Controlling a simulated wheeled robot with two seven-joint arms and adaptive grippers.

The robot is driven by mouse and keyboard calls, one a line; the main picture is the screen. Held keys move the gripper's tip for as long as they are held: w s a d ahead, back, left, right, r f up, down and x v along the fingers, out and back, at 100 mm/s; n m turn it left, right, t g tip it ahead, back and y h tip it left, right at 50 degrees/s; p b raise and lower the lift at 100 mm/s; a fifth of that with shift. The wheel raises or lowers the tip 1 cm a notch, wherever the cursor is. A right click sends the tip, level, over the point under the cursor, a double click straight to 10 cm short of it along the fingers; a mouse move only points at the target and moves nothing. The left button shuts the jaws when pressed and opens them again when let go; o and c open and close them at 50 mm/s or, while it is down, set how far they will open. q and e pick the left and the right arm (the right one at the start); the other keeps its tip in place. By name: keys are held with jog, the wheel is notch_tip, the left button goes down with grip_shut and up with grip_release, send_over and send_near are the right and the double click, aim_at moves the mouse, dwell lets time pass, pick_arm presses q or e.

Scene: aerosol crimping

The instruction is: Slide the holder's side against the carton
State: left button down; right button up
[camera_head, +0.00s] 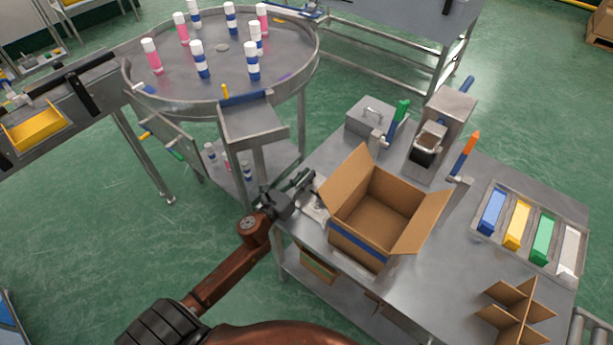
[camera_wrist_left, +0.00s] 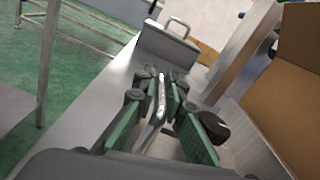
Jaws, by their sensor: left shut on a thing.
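The carton (camera_head: 378,212) stands open on the metal table, flaps spread, with a blue band on its near wall. Its brown side also fills the right of the left wrist view (camera_wrist_left: 290,85). My left gripper (camera_head: 303,184) is at the table's left edge, just left of the carton. In the left wrist view its green-sided fingers (camera_wrist_left: 162,97) are shut on a thin, light metal part of what seems to be the holder (camera_wrist_left: 159,100). A pale grey piece of it (camera_head: 315,211) shows between gripper and carton in the head view. Whether it touches the carton is unclear. My right gripper is out of view.
Behind the carton are a metal box with a handle (camera_head: 372,118) and a metal machine (camera_head: 440,125). Coloured trays (camera_head: 525,233) and a cardboard divider (camera_head: 515,312) lie to the right. A round table (camera_head: 220,60) with several bottles stands at the back left.

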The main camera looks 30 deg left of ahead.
aim_at(317, 183)
pick_arm(q)
jog(key=d, duration=0.4)
jog(key=shift+s+d+p, duration=0.2)
jog(key=shift+d+p, duration=0.15)
jog(key=shift+d, duration=0.05)
jog(key=c, duration=2)
grip_release()
jog(key=shift+a, duration=0.1)
jog(key=s, duration=0.8)
jog(key=s+a, duration=0.1)
jog(key=s, duration=0.3)
